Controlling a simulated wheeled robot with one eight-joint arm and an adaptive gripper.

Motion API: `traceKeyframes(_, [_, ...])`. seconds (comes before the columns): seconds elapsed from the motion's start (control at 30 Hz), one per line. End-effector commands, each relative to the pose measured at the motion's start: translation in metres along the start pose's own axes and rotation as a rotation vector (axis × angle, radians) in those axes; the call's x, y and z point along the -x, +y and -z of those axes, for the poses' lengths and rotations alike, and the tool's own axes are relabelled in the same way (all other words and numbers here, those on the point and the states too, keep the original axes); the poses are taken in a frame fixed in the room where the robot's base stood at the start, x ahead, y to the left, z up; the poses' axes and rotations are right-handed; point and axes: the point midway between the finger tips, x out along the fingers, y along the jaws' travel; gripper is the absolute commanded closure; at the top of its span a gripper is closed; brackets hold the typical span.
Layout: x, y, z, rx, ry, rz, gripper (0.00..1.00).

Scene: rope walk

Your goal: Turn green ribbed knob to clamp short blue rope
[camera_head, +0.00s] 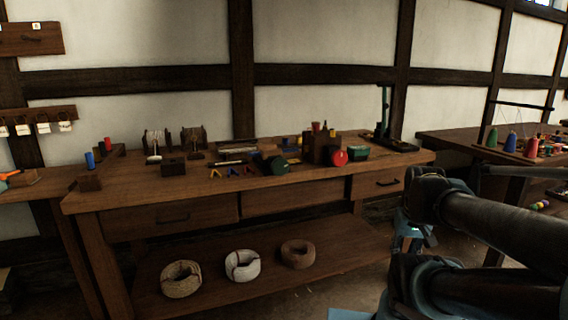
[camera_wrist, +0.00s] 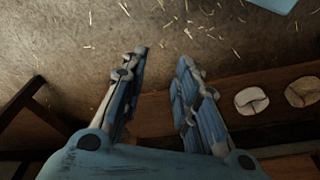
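My gripper (camera_wrist: 163,62) is open and empty in the wrist view, over the straw-strewn floor and apart from the knob and the rope. Neither of these shows in the wrist view.
Another table with coloured cones (camera_head: 511,142) stands at right.

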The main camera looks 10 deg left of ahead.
Motion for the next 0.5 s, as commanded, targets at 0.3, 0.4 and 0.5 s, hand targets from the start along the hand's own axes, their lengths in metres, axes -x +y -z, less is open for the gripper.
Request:
traceKeyframes(0.3, [0.0, 0.0, 0.0, 0.0, 0.0, 0.0, 0.72])
traceKeyframes(0.4, [0.009, -0.001, -0.005, 0.012, 0.01, 0.001, 0.72])
traceKeyframes(0.5, [0.02, -0.005, 0.005, 0.064, 0.006, 0.005, 0.72])
